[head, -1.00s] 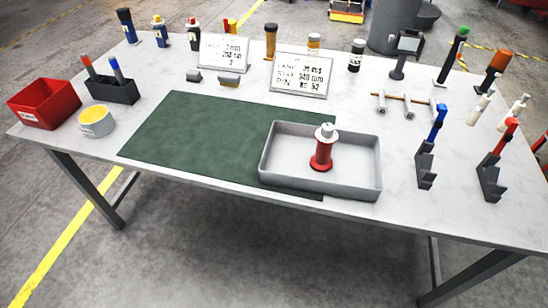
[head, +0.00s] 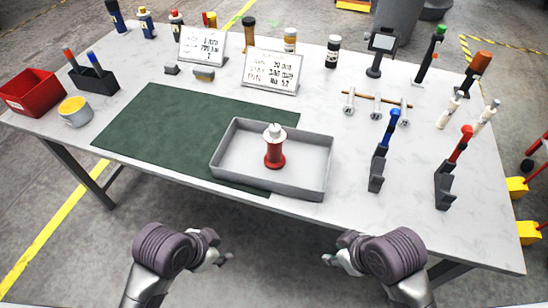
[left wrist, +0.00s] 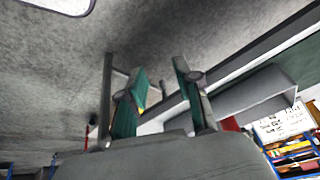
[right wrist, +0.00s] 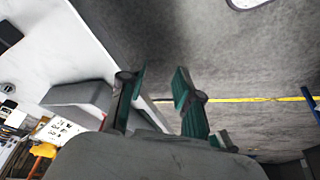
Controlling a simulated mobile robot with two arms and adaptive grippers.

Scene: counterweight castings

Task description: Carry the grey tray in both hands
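The grey tray (head: 238,182) sits on the white table near its front edge, partly over the green mat. A red spool-like part with a white top (head: 274,148) stands upright inside it. My left gripper (head: 222,258) is in front of the table, short of the tray and empty; its fingers are apart in the left wrist view (left wrist: 160,92). My right gripper (head: 331,259) is likewise in front of the table, to the tray's lower right, empty with fingers apart in the right wrist view (right wrist: 157,88). The tray also shows in the left wrist view (left wrist: 250,96) and right wrist view (right wrist: 78,94).
The green mat (head: 160,132) lies left of the tray. Two dark stands with a blue tool (head: 383,150) and a red tool (head: 452,170) are to its right. Two sign cards (head: 272,72) stand behind. A red bin (head: 32,92) is at far left.

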